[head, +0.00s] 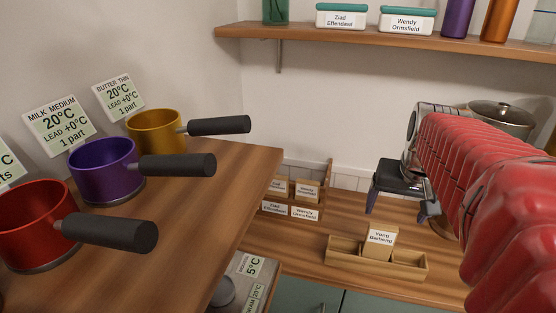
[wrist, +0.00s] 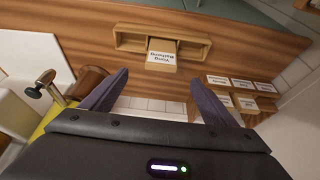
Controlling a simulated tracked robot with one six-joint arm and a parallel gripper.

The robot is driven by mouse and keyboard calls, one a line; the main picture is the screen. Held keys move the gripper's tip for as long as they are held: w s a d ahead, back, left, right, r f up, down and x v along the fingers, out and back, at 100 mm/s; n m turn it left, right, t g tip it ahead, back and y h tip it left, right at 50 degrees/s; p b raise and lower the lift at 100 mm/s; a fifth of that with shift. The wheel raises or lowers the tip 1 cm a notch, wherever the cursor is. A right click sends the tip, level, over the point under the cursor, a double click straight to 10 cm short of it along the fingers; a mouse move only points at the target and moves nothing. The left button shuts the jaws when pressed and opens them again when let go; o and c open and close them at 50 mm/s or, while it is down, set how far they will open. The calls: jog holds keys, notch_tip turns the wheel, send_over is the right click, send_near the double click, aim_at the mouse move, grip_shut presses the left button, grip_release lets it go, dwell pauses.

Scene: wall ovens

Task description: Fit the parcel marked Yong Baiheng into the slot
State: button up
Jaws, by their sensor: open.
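The parcel marked Yong Baiheng (head: 379,242) is a light wooden block with a white label. It stands upright in the middle of a low wooden tray (head: 346,262), with an empty compartment on each side, and its top rises above the rim. How deep it sits I cannot tell. In the wrist view the parcel (wrist: 161,58) and tray (wrist: 128,47) lie beyond my fingertips. My gripper (head: 400,207) is open and empty, above and behind the parcel, apart from it. Its two dark fingers also show in the wrist view (wrist: 160,82).
Small labelled boxes (head: 304,213) stand at the counter's back left. Red, purple (head: 103,170) and yellow pans sit on a raised wooden top at left. A lidded pot (head: 500,118) is behind my arm. A shelf (head: 400,38) with labelled tubs and bottles hangs above.

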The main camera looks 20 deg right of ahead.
aim_at(384, 227)
jog(key=shift+w+r, duration=0.15)
jog(key=shift+r, duration=0.4)
jog(key=shift+x, duration=4.35)
jog(key=shift+x, duration=2.6)
jog(key=shift+a, duration=0.2)
jog(key=shift+c, duration=0.5)
